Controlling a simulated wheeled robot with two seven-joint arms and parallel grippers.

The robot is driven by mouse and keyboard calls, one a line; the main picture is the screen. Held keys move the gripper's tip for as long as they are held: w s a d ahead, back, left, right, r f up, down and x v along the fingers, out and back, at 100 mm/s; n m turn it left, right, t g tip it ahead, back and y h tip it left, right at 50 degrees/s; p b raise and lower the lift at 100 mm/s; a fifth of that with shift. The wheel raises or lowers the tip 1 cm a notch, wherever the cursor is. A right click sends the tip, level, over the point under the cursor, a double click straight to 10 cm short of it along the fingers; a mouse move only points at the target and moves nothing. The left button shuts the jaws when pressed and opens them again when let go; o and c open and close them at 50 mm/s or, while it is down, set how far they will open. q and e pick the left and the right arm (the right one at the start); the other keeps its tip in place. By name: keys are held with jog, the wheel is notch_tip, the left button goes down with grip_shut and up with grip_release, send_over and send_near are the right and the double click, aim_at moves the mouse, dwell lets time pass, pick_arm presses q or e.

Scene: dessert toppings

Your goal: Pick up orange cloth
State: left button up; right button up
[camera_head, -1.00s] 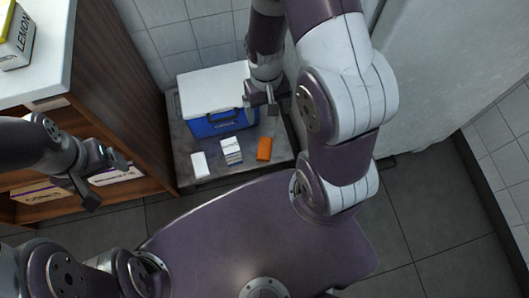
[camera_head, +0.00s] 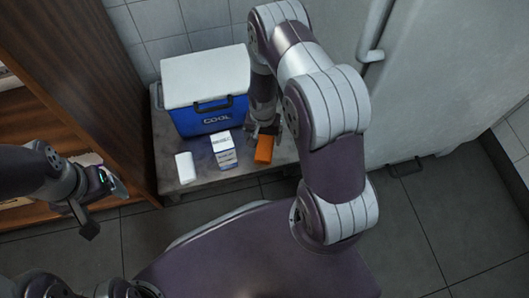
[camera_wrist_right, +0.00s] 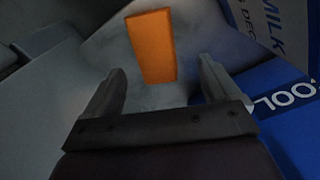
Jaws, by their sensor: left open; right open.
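The orange cloth (camera_head: 265,149) is a small folded block on the low grey surface, to the right of a white carton. In the right wrist view the cloth (camera_wrist_right: 152,47) lies beyond and between the fingertips, apart from them. My right gripper (camera_head: 266,128) is open and empty, just behind and above the cloth; its fingers also show in the right wrist view (camera_wrist_right: 158,82). My left gripper (camera_head: 98,205) is open and empty at the left, in front of the wooden shelf and away from the cloth.
A blue cooler (camera_head: 212,115) with a white lid stands behind the cloth. A milk carton (camera_head: 224,150) and a white block (camera_head: 185,167) stand to its left on the grey low table (camera_head: 205,186). A wooden shelf (camera_head: 100,100) is at left, a white fridge (camera_head: 430,80) at right.

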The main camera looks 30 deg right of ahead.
jog(key=f+b, duration=0.2)
jog(key=f, duration=0.1)
jog(key=s+f+b, duration=0.1)
jog(key=f, duration=0.1)
jog(key=shift+b, duration=0.4)
jog(key=shift+r, duration=0.25)
jog(key=c, duration=1.1)
jog(key=shift+c, duration=0.2)
notch_tip(320, 180, up, 10)
jog(key=p, duration=0.8)
notch_tip(320, 180, up, 9)
jog(key=n+p, duration=0.3)
jog(key=n, duration=0.1)
send_over(265, 147)
jog(key=w+a, duration=0.1)
jog(key=w+a+r+n+p, duration=0.2)
jog(key=w+r+p, duration=0.15)
jog(key=r, duration=0.55)
jog(key=w+a+r+n+p, duration=0.1)
jog(key=w+r+p, duration=0.25)
jog(key=r, duration=0.65)
notch_tip(265, 147, up, 30)
jog(key=s+p, duration=0.2)
jog(key=p, duration=3.6)
jog(key=shift+a+f+p, duration=0.25)
jog(key=shift+a+p, duration=0.1)
jog(key=shift+a, duration=0.05)
